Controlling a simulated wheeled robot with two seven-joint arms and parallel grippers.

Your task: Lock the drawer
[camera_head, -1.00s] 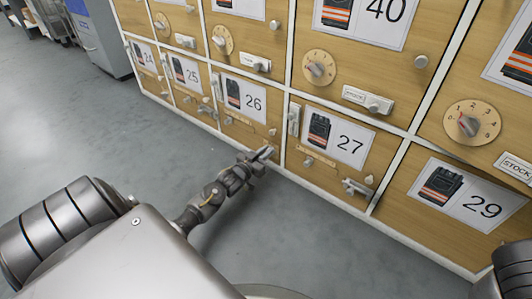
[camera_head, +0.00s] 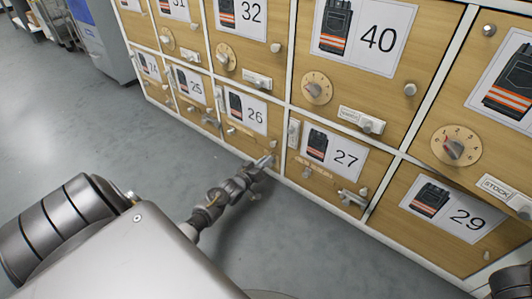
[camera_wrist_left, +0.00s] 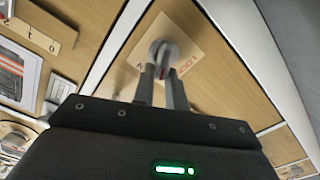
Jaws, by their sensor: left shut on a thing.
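My left gripper (camera_head: 267,162) is at the lower right of the drawer front numbered 26 (camera_head: 232,130), close to the floor. In the left wrist view, the two fingers (camera_wrist_left: 160,88) are shut on a round grey knob (camera_wrist_left: 160,48). The knob sits on a beige plate (camera_wrist_left: 192,48) with red and dark lettering, fixed to a wooden front. The lettering is too blurred to read. In the head view the gripper hides the knob.
The drawer front numbered 27 (camera_head: 318,171) is just right, with a latch handle (camera_head: 352,199) sticking out. Fronts above carry round dials, such as one (camera_head: 317,88) under number 40. Open grey floor (camera_head: 110,145) lies in front of the cabinet.

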